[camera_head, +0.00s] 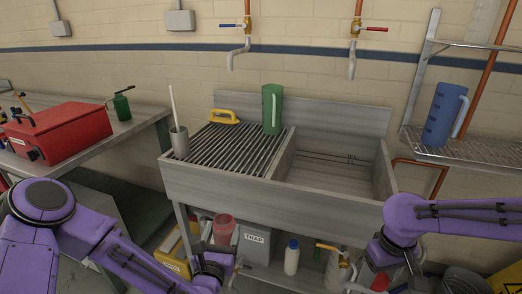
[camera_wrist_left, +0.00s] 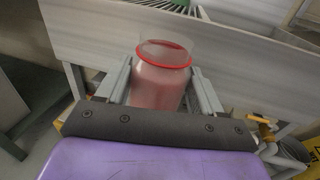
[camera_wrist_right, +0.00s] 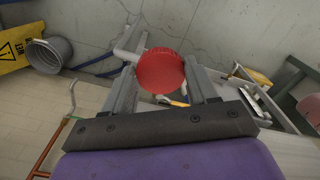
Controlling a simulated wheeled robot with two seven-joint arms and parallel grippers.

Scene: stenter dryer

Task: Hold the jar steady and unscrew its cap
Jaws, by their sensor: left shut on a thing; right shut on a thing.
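The jar (camera_wrist_left: 158,88) is a clear container with pinkish contents and a red ring near its top. It stands between the fingers of my left gripper (camera_wrist_left: 163,72), which is shut on it. The jar also shows in the head view (camera_head: 223,228), in front of the sink. No cap shows on its top. The round red cap (camera_wrist_right: 160,71) is between the fingers of my right gripper (camera_wrist_right: 163,78), which is shut on it. The cap shows low at the right in the head view (camera_head: 380,282), well apart from the jar.
A grey sink unit (camera_head: 275,190) with a ribbed drainer stands ahead, with a grey TRAP box (camera_head: 254,240) and a white bottle (camera_head: 291,257) beneath. A red toolbox (camera_head: 60,132) is on the left bench. A yellow sign (camera_wrist_right: 12,50) and grey bucket (camera_wrist_right: 48,54) show in the right wrist view.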

